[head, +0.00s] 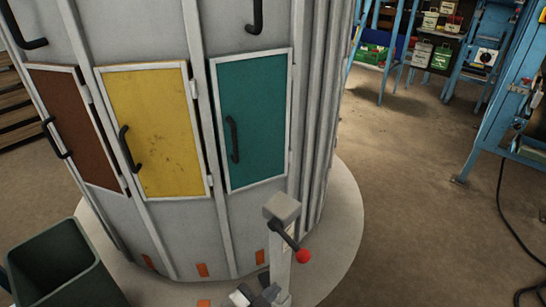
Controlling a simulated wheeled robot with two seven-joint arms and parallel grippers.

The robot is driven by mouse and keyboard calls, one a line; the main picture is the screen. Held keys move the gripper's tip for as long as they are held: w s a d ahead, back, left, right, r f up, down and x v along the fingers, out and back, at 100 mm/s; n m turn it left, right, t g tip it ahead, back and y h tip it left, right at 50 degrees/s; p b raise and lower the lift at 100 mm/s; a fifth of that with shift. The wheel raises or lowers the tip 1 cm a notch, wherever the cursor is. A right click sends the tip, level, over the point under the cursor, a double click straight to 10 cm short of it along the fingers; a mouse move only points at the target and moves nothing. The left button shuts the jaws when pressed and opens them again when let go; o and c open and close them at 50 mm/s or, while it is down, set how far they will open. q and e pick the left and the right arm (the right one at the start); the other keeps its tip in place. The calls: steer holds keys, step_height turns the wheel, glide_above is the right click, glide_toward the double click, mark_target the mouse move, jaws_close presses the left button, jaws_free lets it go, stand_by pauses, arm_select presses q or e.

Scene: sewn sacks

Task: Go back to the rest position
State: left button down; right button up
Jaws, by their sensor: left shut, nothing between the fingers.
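The post carries a black lever with a red knob (303,256). My right gripper is not in view.
A large round grey cabinet with brown (80,125), yellow (155,130) and teal (255,120) doors, all shut, stands on a pale round base (340,225). A dark green bin (55,262) is lower left. Blue frames (515,95) stand right. Floor between is open.

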arm_select(q)
steer(key=s+a+r+n+g+y, duration=0.3)
steer(key=s+a+r+n+g, duration=0.1)
steer(key=s+a, duration=0.5)
steer(key=s+a+r+n+g+y, duration=0.45)
steer(key=s+a, duration=0.25)
steer(key=a, duration=0.4)
steer(key=w+d+f+t+h, duration=0.1)
steer(key=w+d+f+t, duration=0.1)
steer(key=f, duration=0.3)
steer(key=w+d+f+t+h, duration=0.2)
steer(key=w+d+f+t, duration=0.1)
steer(key=f+t, duration=0.2)
steer(key=shift+w+f, duration=0.15)
steer(key=shift+f, duration=0.2)
steer(key=shift+d+m, duration=0.1)
steer(key=shift+m, duration=0.15)
